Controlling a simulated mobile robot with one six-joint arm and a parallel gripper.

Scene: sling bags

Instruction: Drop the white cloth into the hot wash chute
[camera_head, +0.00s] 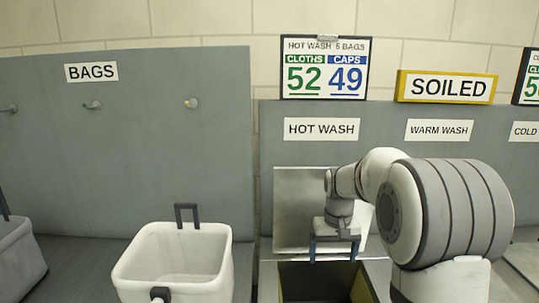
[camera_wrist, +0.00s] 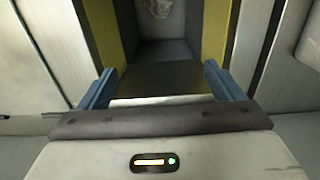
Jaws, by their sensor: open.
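My gripper (camera_head: 335,248) hangs over the dark opening of the hot wash chute (camera_head: 308,283), below the HOT WASH sign (camera_head: 321,129). In the wrist view my gripper (camera_wrist: 158,85) has its two blue fingers wide apart, with nothing held between them. The wrist view looks down into the chute (camera_wrist: 105,30), with yellowish side walls and a grey inside. A crumpled whitish thing, seemingly the white cloth (camera_wrist: 158,8), lies down inside the chute, apart from the fingers and partly cut off by the frame's top edge. The head view does not show the cloth.
A white open bag (camera_head: 173,262) stands left of the chute, under the BAGS sign (camera_head: 91,72). A grey bag (camera_head: 18,258) is at the far left. The SOILED sign (camera_head: 446,87) and WARM WASH sign (camera_head: 439,130) are to the right, where my arm hides much of the counter.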

